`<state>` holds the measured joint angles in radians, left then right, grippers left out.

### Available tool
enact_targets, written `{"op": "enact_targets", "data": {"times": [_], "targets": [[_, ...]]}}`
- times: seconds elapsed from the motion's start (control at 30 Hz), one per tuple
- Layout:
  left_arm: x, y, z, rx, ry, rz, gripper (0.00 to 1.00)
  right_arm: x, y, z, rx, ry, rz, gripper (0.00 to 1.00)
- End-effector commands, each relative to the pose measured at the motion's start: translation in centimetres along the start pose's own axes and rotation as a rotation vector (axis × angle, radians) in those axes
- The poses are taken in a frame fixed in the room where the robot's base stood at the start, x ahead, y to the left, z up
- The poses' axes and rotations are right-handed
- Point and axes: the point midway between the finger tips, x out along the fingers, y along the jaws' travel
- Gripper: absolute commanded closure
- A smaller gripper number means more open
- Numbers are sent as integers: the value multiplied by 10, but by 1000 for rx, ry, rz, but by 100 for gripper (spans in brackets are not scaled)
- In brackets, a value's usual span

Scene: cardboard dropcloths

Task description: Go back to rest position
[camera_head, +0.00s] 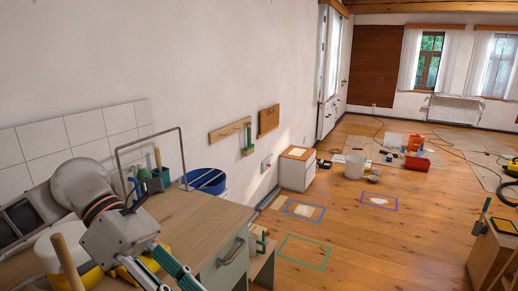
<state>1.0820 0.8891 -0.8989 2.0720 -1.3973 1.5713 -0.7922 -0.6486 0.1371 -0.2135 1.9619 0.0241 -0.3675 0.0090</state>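My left arm comes in from the left over the wooden workbench (185,213). Its grey wrist has orange and dark rings. My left gripper (164,277) points down and to the right at the bottom edge. Its two dark fingers with greenish parts stand apart, with a gap between them. Their tips are cut off by the frame, and I see nothing held. My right gripper is not in view.
A thin metal frame (150,134) and a blue bucket (207,181) stand behind the arm. A yellow-and-white container (88,278) is close below it. A white cabinet (297,172) stands at the wall. Taped outlines, cables and a red box (416,162) lie on the floor. A wooden cabinet (492,256) is at right.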

Motion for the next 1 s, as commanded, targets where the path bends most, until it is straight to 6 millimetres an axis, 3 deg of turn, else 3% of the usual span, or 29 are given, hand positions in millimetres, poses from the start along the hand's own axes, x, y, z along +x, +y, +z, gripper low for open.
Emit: {"op": "enact_targets", "data": {"times": [0.03, 0.1, 0.23, 0.4, 0.57, 0.67, 0.77, 0.87, 1.0], "targets": [[16, -2, 10, -33, -85, -61, 68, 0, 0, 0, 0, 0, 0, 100], [30, -4, 28, -83, -208, -130, 68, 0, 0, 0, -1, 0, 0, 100], [43, -1, 58, -215, -445, -249, 68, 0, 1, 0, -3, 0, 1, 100], [40, 20, 86, -446, -763, -387, 68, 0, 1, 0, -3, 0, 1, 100], [26, 64, 86, -726, -1062, -494, 68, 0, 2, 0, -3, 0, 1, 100], [18, 101, 68, -926, -1246, -546, 68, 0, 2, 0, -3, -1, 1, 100], [16, 140, 33, -1144, -1423, -586, 68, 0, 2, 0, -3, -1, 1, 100], [21, 177, -17, -1380, -1593, -612, 68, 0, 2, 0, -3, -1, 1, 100], [44, 215, -105, -1709, -1803, -620, 68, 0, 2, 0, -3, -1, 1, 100]]}}
